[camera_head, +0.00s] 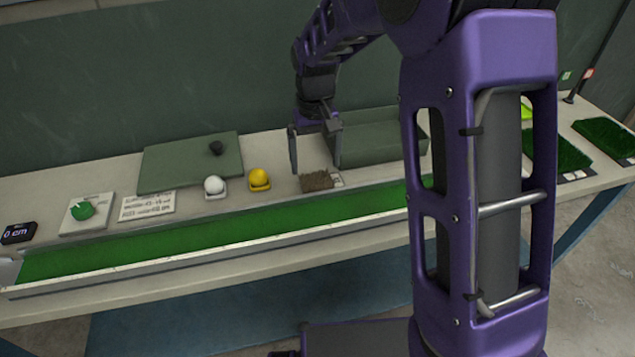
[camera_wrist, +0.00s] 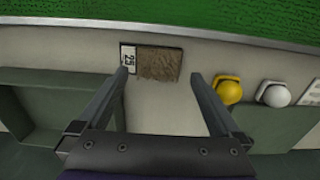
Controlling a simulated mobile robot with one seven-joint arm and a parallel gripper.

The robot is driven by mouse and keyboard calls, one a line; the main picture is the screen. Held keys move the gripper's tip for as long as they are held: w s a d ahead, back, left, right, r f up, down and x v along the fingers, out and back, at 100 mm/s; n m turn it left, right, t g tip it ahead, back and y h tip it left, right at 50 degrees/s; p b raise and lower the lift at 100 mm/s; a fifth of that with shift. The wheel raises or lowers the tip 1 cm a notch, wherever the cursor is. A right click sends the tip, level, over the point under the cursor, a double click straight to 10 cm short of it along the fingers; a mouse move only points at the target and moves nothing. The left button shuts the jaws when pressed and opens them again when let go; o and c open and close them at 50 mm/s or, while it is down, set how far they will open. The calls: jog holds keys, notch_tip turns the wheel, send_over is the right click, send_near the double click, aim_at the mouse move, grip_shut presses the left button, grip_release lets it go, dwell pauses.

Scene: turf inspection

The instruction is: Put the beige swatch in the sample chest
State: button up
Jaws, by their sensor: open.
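The beige swatch (camera_head: 317,181), a small brownish fibrous rectangle, lies flat on the pale bench behind the green strip. In the wrist view the swatch (camera_wrist: 160,64) has a white tag marked 25 at its left end. My gripper (camera_head: 313,164) points down at the swatch, its fingers apart and empty. In the wrist view my gripper (camera_wrist: 158,75) has its fingertips on either side of the swatch, with no visible contact. The grey-green box, apparently the sample chest (camera_head: 380,155), stands just right of my gripper, partly hidden by my arm. It also shows at left in the wrist view (camera_wrist: 60,78).
The long green turf strip (camera_head: 210,237) runs along the bench front. Left of the swatch are a yellow ball (camera_head: 259,177), a white ball (camera_head: 214,185) and a green board (camera_head: 185,165) with a dark knob. Dark green turf squares (camera_head: 606,137) lie far right.

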aim_at(316, 178)
jog(key=f, duration=0.5)
jog(key=shift+w+b, duration=0.2)
jog(key=shift+b, duration=0.2)
jog(key=shift+c, duration=0.2)
jog(key=shift+r, duration=0.1)
jog(key=c, duration=1.1)
jog(key=shift+r, duration=0.1)
